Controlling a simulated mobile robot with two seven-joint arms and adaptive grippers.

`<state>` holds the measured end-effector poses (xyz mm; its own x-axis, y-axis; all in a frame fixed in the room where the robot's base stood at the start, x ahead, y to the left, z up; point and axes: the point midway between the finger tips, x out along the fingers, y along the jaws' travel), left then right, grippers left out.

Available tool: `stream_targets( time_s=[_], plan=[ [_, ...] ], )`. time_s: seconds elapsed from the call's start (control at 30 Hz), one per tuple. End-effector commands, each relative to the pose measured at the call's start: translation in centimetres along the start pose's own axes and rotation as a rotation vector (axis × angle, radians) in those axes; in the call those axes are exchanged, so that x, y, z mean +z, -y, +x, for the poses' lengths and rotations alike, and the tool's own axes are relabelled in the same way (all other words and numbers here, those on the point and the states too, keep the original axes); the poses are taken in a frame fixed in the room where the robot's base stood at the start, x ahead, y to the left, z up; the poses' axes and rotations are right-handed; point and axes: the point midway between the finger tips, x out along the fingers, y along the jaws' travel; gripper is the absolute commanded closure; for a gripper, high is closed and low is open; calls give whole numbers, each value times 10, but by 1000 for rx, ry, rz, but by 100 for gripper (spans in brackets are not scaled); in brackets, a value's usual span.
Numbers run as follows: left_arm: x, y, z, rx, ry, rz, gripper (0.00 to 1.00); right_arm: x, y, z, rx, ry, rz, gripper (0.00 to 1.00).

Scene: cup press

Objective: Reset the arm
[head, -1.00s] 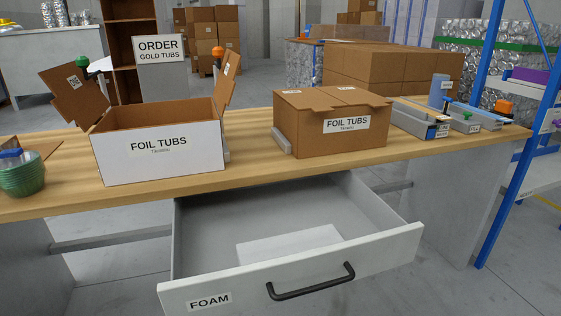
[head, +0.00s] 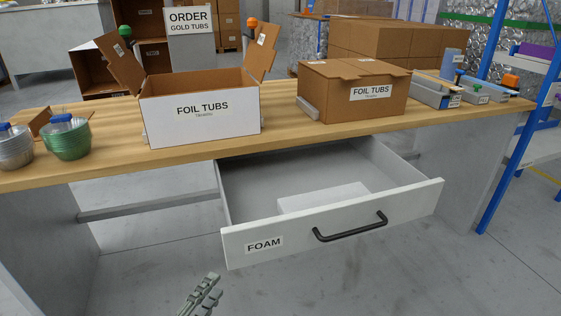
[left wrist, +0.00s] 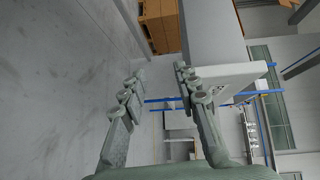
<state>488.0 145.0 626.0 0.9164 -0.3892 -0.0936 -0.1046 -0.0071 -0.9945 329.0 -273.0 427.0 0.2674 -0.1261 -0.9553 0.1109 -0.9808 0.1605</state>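My left gripper (head: 203,294) shows at the bottom of the head view, in front of and below the drawer, clear of it. In the left wrist view my left gripper (left wrist: 158,76) has its two fingers apart with nothing between them. The drawer marked FOAM (head: 330,226) is pulled open under the bench and holds a white block (head: 322,198). My right gripper shows in neither view.
On the wooden bench (head: 90,165) stand an open FOIL TUBS box (head: 201,118), a second FOIL TUBS box (head: 352,93) and stacked green tubs (head: 68,141) and silver tubs (head: 14,150). Grey trays (head: 436,92) lie at the right. The floor before the bench is clear.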

Motion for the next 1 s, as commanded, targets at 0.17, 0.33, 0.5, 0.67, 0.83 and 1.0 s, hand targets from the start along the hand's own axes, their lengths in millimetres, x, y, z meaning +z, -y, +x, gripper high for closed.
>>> stream_targets(
  time_s=[0.17,0.33,0.5,0.67,0.83,1.0],
  plan=[
    [69,-79,-27,270,394,-502,69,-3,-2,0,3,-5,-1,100],
    [88,-162,-97,495,825,-995,69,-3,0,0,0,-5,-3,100],
    [72,-203,-154,623,1129,-1278,69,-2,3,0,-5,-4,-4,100],
    [62,-213,-175,665,1238,-1364,69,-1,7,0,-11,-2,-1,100],
    [62,-214,-177,668,1245,-1367,69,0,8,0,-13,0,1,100],
    [62,-214,-176,668,1243,-1364,69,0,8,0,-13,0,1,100]
  ],
)
